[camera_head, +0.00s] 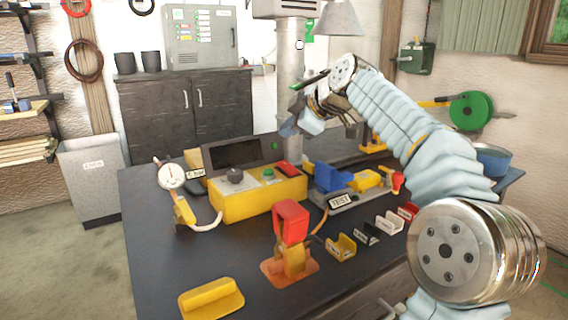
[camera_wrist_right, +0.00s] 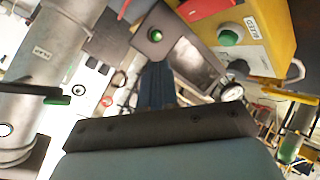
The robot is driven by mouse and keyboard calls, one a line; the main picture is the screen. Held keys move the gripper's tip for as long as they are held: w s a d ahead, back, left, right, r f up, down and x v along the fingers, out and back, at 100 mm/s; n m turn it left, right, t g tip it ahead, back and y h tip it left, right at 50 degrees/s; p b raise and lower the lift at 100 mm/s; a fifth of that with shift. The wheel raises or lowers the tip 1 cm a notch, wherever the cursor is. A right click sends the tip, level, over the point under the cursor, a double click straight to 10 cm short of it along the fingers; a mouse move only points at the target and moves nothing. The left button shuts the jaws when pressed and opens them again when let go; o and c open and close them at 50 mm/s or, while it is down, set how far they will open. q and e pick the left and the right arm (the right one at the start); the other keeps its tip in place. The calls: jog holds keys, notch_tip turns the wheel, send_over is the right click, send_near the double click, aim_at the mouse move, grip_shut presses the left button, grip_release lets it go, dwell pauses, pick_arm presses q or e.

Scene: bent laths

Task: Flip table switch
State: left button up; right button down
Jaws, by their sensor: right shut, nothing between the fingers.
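My right gripper (camera_head: 289,130) is raised above the workbench, near the grey column, over the back of the yellow control box (camera_head: 262,198). It is shut and empty; its fingers (camera_wrist_right: 157,85) also show in the right wrist view. The yellow box has a black knob (camera_head: 235,175), a green button (camera_head: 268,173) and a red part (camera_head: 287,168) on top. Behind it stands a grey panel (camera_head: 214,158) with a dark screen and a small green button (camera_head: 274,146). In the wrist view, a green button (camera_wrist_right: 156,35) on a grey plate lies just beyond the fingertips. I cannot tell which part is the table switch.
On the dark bench (camera_head: 150,260) stand a red-topped device (camera_head: 290,222), a yellow block (camera_head: 211,298), a dial gauge (camera_head: 169,174), a blue and yellow vise-like tool (camera_head: 335,178) and several small labelled holders. The grey column (camera_head: 290,70) rises close to the gripper.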

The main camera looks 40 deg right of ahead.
aim_at(287, 165)
jog(key=shift+w+f+b, duration=0.2)
jog(key=shift+f+b, duration=0.75)
jog(key=shift+f, duration=0.35)
jog(key=shift+w+f+b, duration=0.15)
jog(key=shift+f+b, duration=0.8)
jog(key=shift+f, duration=0.3)
jog(key=shift+f+b, duration=0.4)
jog(key=shift+w+f+b, duration=0.1)
jog(key=shift+f+b, duration=0.25)
jog(key=shift+f, duration=0.05)
dwell(0.4)
jog(key=shift+r, duration=0.2)
jog(key=shift+r+p, duration=0.6)
jog(key=shift+r, duration=0.05)
jog(key=shift+r, duration=0.1)
jog(key=r+p, duration=0.2)
jog(key=r, duration=0.1)
jog(key=s+r+p, duration=0.1)
jog(key=r+p, duration=0.1)
jog(key=shift+f, duration=0.15)
